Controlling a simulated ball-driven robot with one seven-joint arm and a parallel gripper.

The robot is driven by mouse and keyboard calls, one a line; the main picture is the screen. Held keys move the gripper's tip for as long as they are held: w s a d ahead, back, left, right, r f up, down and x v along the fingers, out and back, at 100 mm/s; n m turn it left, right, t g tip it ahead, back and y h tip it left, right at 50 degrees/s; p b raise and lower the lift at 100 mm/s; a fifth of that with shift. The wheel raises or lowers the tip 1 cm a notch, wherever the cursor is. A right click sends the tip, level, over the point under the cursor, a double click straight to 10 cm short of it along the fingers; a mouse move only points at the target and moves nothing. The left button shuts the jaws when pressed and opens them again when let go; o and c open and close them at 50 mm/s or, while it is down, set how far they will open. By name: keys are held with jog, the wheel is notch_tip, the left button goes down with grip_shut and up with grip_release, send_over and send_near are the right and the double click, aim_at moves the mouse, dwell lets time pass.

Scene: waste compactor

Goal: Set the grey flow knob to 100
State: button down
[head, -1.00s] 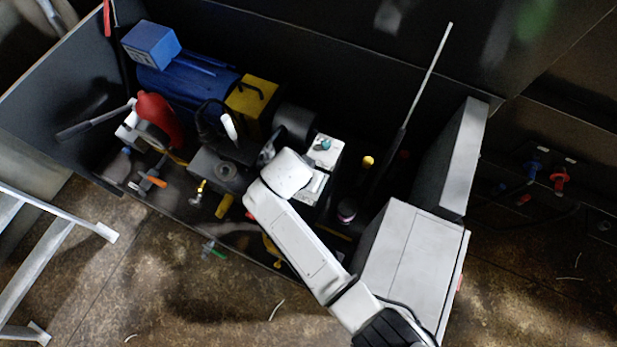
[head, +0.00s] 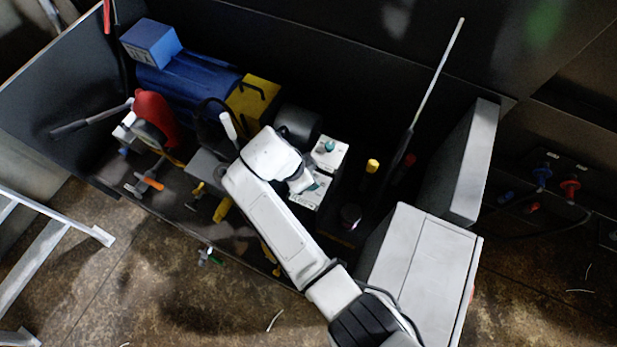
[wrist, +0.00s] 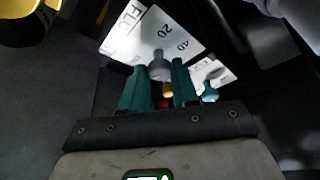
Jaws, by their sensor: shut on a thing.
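The grey flow knob (wrist: 159,66) sits on a white dial plate (wrist: 176,36) in the wrist view. The numbers 20 and 40 show on the plate, with part of a "FLOW" label at its left edge. My gripper (wrist: 160,84) has its two green fingers shut on the knob, one on each side. The knob's pointer and the 100 mark cannot be made out. In the head view my gripper (head: 308,185) is over the lower white plate (head: 318,188), and the grey knob is hidden there.
A teal knob (wrist: 209,92) on another white plate is right of my fingers; it also shows in the head view (head: 329,146). A blue motor (head: 190,78), yellow block (head: 252,97) and red part (head: 155,112) stand left. A tall rod (head: 437,75) and grey box (head: 425,265) stand right.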

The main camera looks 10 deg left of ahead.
dwell(0.4)
jog(key=c, duration=0.9)
grip_release()
jog(key=shift+o, duration=0.2)
jog(key=v, duration=1)
jog(key=shift+r, duration=0.35)
jog(key=shift+s+a, duration=0.1)
